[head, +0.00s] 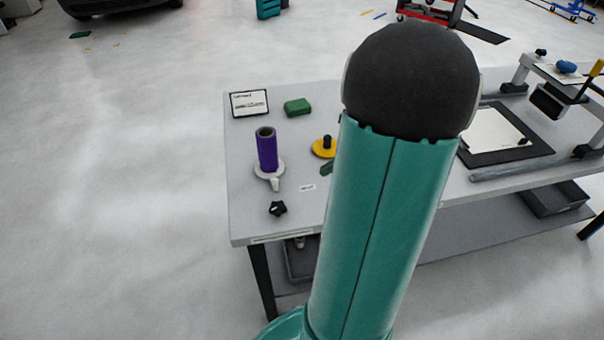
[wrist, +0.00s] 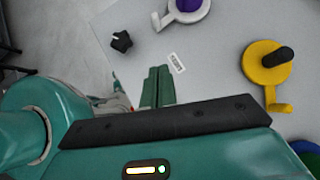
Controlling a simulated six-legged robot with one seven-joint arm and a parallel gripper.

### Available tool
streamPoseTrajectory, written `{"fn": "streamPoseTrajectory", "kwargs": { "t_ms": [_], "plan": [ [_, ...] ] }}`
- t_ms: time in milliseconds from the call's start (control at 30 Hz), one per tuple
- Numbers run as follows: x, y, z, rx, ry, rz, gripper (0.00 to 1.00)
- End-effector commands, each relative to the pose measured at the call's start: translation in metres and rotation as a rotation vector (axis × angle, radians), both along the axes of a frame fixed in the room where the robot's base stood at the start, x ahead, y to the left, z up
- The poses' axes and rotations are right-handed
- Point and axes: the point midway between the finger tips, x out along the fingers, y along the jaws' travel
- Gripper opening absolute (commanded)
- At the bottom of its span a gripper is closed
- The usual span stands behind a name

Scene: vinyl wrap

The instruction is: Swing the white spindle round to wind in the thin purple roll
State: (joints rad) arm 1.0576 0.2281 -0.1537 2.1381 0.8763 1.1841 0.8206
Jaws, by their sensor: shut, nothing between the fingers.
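The thin purple roll (head: 267,151) stands upright on the white spindle (head: 272,173) near the left end of the table. In the head view, the spindle's white crank handle points toward the table's front. In the wrist view, the white spindle (wrist: 166,19) is cut by the top edge, and only part of the purple roll (wrist: 188,4) shows. My gripper (wrist: 158,70) has its two green fingers together and empty. It is apart from the spindle, below it in the wrist view. In the head view my arm hides most of the gripper.
A yellow spindle (head: 323,148) with a black post stands right of the white one. A black star knob (head: 278,208) lies near the front edge. A small label (wrist: 177,62) lies beside my fingers in the wrist view. A green block (head: 298,107) and a sign (head: 249,103) stand behind.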

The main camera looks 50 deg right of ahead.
Motion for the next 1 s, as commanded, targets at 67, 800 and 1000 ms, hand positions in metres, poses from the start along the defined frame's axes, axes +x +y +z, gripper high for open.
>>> {"fn": "streamPoseTrajectory", "kwargs": {
  "t_ms": [67,800,1000],
  "plan": [
    [0.005,0.004,-0.007,0.004,0.000,-0.001,0.00],
    [0.085,0.057,-0.067,0.002,-0.001,0.001,0.00],
    [0.088,0.059,-0.067,0.002,-0.001,0.000,0.00]
  ]
}}
